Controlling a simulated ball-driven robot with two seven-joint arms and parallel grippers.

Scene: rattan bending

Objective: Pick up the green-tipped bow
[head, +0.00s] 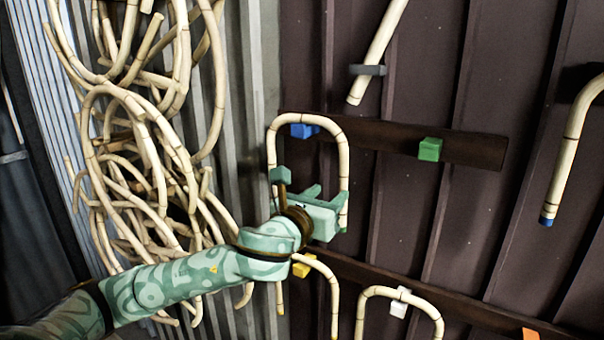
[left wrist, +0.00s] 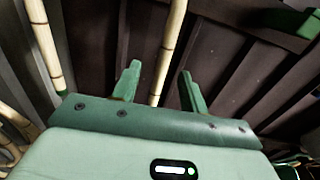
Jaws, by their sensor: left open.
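A pale rattan bow (head: 335,128) hangs as an upside-down U over a blue peg (head: 304,131). In the left wrist view, one leg (left wrist: 45,45) ends in a green tip (left wrist: 61,93). Its other leg (left wrist: 170,45) shows between the two fingers of my left gripper (left wrist: 160,70). My left gripper (head: 331,193) is open at the bow's right leg in the head view. I cannot tell whether the fingers touch it. My wrist hides part of the bow's lower left leg in the head view. My right gripper is not in view.
A green peg (head: 430,149) is empty on the same board. A blue-tipped cane (head: 565,155) hangs at the right. Lower bows hang by a yellow peg (head: 303,265) and a white peg (head: 399,303). A tangled rattan heap (head: 140,130) fills the left. An orange peg (head: 530,334) is lower right.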

